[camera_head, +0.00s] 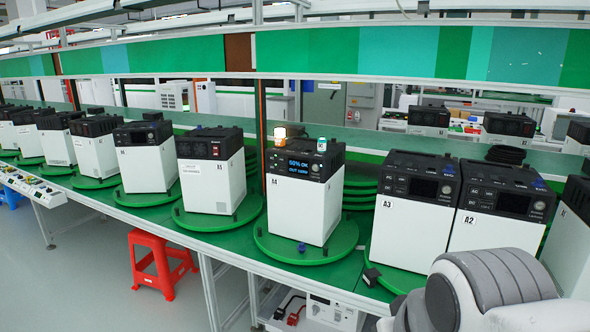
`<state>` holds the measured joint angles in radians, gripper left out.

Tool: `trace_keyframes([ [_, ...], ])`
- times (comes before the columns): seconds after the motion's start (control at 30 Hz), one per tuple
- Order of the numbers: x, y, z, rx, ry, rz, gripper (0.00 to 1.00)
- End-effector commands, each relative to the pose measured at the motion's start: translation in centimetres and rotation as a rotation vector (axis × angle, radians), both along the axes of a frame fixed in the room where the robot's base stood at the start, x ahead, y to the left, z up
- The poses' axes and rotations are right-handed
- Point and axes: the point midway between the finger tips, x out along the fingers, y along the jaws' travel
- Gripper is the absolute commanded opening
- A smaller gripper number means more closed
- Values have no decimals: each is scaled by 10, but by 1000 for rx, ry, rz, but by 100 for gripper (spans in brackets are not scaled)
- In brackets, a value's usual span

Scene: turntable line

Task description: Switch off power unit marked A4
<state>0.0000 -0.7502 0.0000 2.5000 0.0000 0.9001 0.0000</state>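The power unit marked A4 (300,210) stands upright on a green round turntable (275,247) in the middle of the bench. It has a white body and a black top section. Its front display (298,167) is lit and reads "50%" and "OUT" with a further value that is hard to read. Part of my grey and white arm shows at bottom right; my gripper is not in view.
Similar units marked A5 (212,186), A3 (411,230) and A2 (497,225) stand beside it with dark displays. More units line the bench at left. A red stool (160,265) stands on the floor. A small black block (371,277) lies near the bench's front edge.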

Motion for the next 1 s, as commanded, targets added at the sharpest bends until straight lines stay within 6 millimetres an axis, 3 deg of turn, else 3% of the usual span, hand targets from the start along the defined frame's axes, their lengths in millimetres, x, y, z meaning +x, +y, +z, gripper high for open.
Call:
trace_keyframes([
  [0.2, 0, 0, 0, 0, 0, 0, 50],
  [0.5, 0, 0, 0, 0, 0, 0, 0],
  [1.0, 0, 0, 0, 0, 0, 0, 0],
])
